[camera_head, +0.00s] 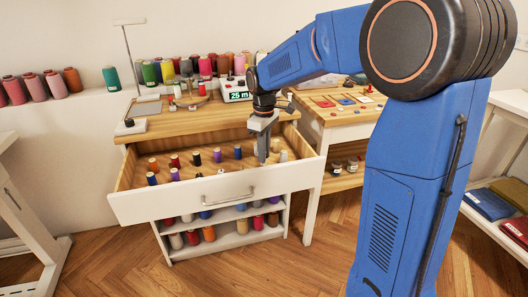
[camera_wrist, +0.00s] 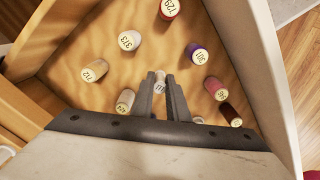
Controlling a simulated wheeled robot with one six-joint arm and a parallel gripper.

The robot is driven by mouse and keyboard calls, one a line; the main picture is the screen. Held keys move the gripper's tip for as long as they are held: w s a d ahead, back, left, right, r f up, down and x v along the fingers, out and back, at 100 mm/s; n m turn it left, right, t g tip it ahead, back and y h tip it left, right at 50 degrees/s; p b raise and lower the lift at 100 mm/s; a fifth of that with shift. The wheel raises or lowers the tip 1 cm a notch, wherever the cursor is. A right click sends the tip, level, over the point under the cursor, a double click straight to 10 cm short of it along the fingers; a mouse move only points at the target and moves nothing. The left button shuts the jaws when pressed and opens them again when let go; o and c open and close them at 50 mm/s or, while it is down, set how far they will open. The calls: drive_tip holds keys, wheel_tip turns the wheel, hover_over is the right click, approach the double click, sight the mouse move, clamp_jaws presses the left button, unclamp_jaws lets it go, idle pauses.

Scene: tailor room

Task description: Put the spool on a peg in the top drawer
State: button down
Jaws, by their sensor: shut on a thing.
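The top drawer (camera_head: 213,198) of the wooden cabinet is pulled open, with a white front and a wooden floor. My gripper (camera_head: 263,158) points down into its right part. In the wrist view my gripper (camera_wrist: 163,85) is shut on a small pale spool (camera_wrist: 160,77), whose labelled top shows between the fingers. The fingers hide its lower part, and I cannot tell whether it touches the drawer floor or a peg. Other numbered spools stand around it: a cream one (camera_wrist: 129,40), a tan one (camera_wrist: 95,70), a purple one (camera_wrist: 197,53) and a pink one (camera_wrist: 215,88).
A beige spool (camera_wrist: 125,101) stands close left of my fingers. The drawer's side wall (camera_wrist: 255,60) is to the right in the wrist view. The tabletop (camera_head: 190,122) behind holds a scale reading 25 m (camera_head: 236,96). A side table (camera_head: 340,112) stands to the right.

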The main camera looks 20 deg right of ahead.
drive_tip(key=shift+f, duration=0.45)
drive_tip(key=c, duration=1.6)
unclamp_jaws()
drive_tip(key=shift+c, duration=0.2)
wheel_tip(320, 180, up, 17)
drive_tip(key=s+d+f+m+t, duration=0.1)
drive_tip(key=s+d+f+m, duration=0.1)
drive_tip(key=s, duration=0.9)
drive_tip(key=s+d+f+m+t, duration=0.2)
drive_tip(key=s+f+m, duration=0.2)
drive_tip(key=s+f, duration=0.3)
drive_tip(key=s+d+f+m+t, duration=0.1)
drive_tip(key=s+d+f+m, duration=0.2)
drive_tip(key=s, duration=1.2)
drive_tip(key=shift+s+f+t, duration=0.15)
drive_tip(key=shift+f+t, duration=0.25)
drive_tip(key=shift+f, duration=0.4)
